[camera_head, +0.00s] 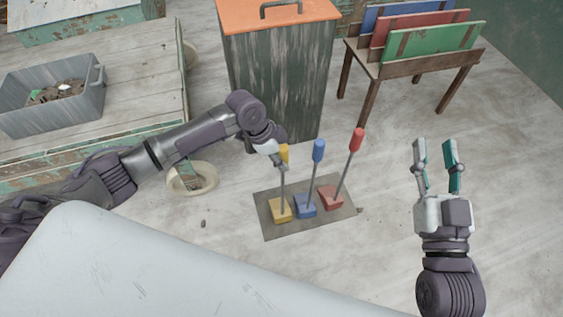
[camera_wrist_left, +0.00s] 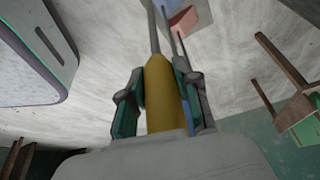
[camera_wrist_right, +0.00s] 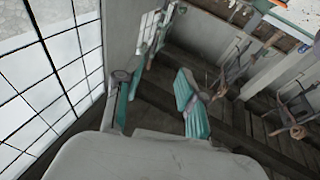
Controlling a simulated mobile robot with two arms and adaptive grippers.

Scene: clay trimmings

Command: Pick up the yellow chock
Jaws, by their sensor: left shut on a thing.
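The yellow chock (camera_head: 280,212) stands at the left of a row on a dark mat (camera_head: 268,227). Its thin rod rises to a yellow handle (camera_head: 284,152). My left gripper (camera_head: 279,160) is shut on that handle; in the left wrist view the yellow handle (camera_wrist_left: 163,90) lies between both fingers. The chock's base appears to rest on the mat. My right gripper (camera_head: 437,165) is open and empty, to the right of the mat and apart from the chocks.
A blue chock (camera_head: 305,206) and a red chock (camera_head: 331,197) stand close to the right. A tall bin (camera_head: 275,85) with an orange lid is behind. A rack (camera_head: 400,68) holds coloured boards.

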